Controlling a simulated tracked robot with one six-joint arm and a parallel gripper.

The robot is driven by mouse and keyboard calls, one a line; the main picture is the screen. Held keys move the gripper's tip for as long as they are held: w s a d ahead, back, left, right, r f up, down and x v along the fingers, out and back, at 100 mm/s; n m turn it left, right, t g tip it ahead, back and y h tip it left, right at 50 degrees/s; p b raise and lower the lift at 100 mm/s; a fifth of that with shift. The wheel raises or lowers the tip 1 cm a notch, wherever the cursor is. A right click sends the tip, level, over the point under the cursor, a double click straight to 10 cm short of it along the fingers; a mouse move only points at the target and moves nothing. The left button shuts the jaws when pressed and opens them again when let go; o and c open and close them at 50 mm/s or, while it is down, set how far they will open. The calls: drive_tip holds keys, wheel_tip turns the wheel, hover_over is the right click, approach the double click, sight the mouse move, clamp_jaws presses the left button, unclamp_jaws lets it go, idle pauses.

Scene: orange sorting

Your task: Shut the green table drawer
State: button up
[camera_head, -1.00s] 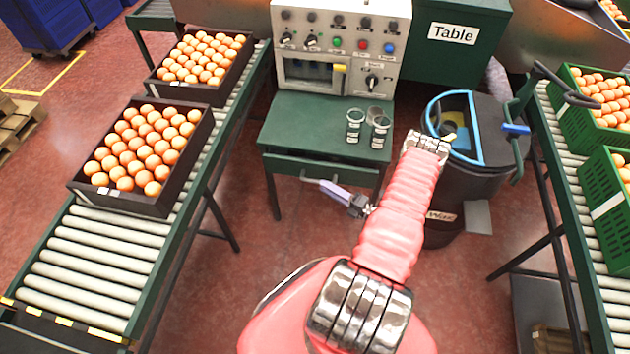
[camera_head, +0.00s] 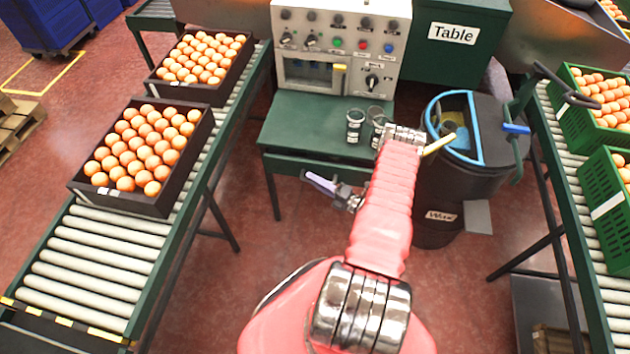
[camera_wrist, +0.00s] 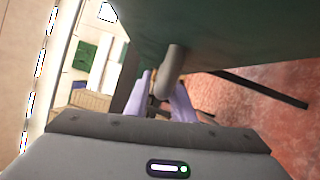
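The green table (camera_head: 300,120) stands in the middle of the head view, with its drawer (camera_head: 285,168) under the top. How far the drawer stands out is hard to tell. My gripper (camera_head: 320,183) is in front of the drawer, low and near its handle; a pale purple finger shows. In the wrist view, the two pale purple fingers of my gripper (camera_wrist: 160,98) are apart, with nothing clearly held. The grey handle (camera_wrist: 172,65) lies just ahead, in line with the gap between them, on a dark green surface (camera_wrist: 220,35). Contact cannot be told.
Glasses (camera_head: 355,125) stand on the table's right side, below a control panel (camera_head: 340,40). A black bin (camera_head: 460,190) with a blue rim is close on the right. Roller conveyors run along the left (camera_head: 95,250) and right (camera_head: 565,170). Red floor is open below the table.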

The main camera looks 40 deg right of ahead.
clamp_jaws()
idle(0.4)
